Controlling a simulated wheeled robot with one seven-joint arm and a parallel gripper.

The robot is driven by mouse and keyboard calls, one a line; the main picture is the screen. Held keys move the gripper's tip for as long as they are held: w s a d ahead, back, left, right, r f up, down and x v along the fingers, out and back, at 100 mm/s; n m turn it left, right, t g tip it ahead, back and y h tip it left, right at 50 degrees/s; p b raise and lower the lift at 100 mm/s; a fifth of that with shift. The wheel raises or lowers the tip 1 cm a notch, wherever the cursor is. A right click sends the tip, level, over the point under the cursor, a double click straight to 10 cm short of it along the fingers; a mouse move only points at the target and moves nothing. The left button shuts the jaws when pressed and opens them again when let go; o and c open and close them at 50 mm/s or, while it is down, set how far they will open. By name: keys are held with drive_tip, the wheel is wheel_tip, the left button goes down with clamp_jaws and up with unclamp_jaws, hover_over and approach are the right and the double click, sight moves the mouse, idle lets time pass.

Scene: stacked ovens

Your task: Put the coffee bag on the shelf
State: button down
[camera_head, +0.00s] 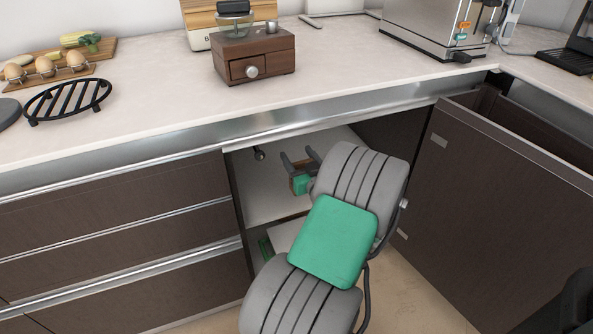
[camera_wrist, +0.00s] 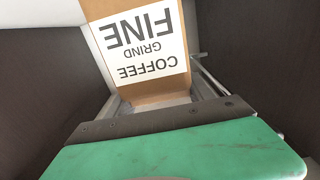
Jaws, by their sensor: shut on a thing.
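The coffee bag (camera_wrist: 140,45) is brown with a white label reading "COFFEE GRIND FINE", upside down in the wrist view. My gripper (camera_head: 300,162) reaches into the open cabinet and is shut on the bag. I cannot clearly make out the bag in the head view, where my arm covers much of the opening. The white shelf (camera_head: 262,200) is inside the cabinet, under and around my gripper. Whether the bag touches the shelf cannot be told.
The open dark cabinet door (camera_head: 500,215) stands to the right of my arm. Closed drawers (camera_head: 130,240) are on the left. The countertop (camera_head: 165,105) above holds a wooden grinder box (camera_head: 253,57), a black trivet (camera_head: 67,100) and a steel appliance (camera_head: 430,30). A lower compartment is partly hidden.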

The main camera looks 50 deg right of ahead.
wheel_tip(320, 180, down, 6)
drive_tip(key=w+d+b, duration=0.1)
drive_tip(key=w+b, duration=0.1)
drive_tip(key=shift+d, duration=0.4)
drive_tip(key=shift+f+b, duration=0.15)
drive_tip(key=shift+b, duration=0.2)
drive_tip(key=shift+c, duration=1.9)
unclamp_jaws()
